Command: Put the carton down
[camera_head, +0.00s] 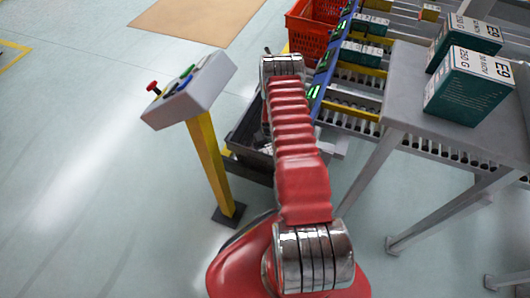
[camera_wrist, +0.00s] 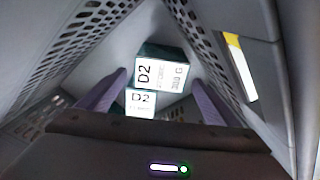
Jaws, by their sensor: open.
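In the wrist view, two teal-and-white cartons marked D2 lie in a grey tote with slotted walls (camera_wrist: 75,40). The larger-looking carton (camera_wrist: 162,72) is between and beyond the purple finger ends of my gripper (camera_wrist: 159,77). The other D2 carton (camera_wrist: 140,103) shows lower in the picture, partly cut off by the gripper body. The jaws are open, with a finger on each side of the cartons. I cannot tell whether a finger touches one. In the head view, a dark grey tote (camera_head: 247,140) stands behind my arm, which hides the gripper.
A control box on a yellow post (camera_head: 205,150) stands left of the arm. A red crate (camera_head: 308,35) is behind the tote. A grey table (camera_head: 405,95) with two E9 cartons (camera_head: 468,88) is at right, by roller conveyors bearing cartons (camera_head: 362,53). Floor at left is clear.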

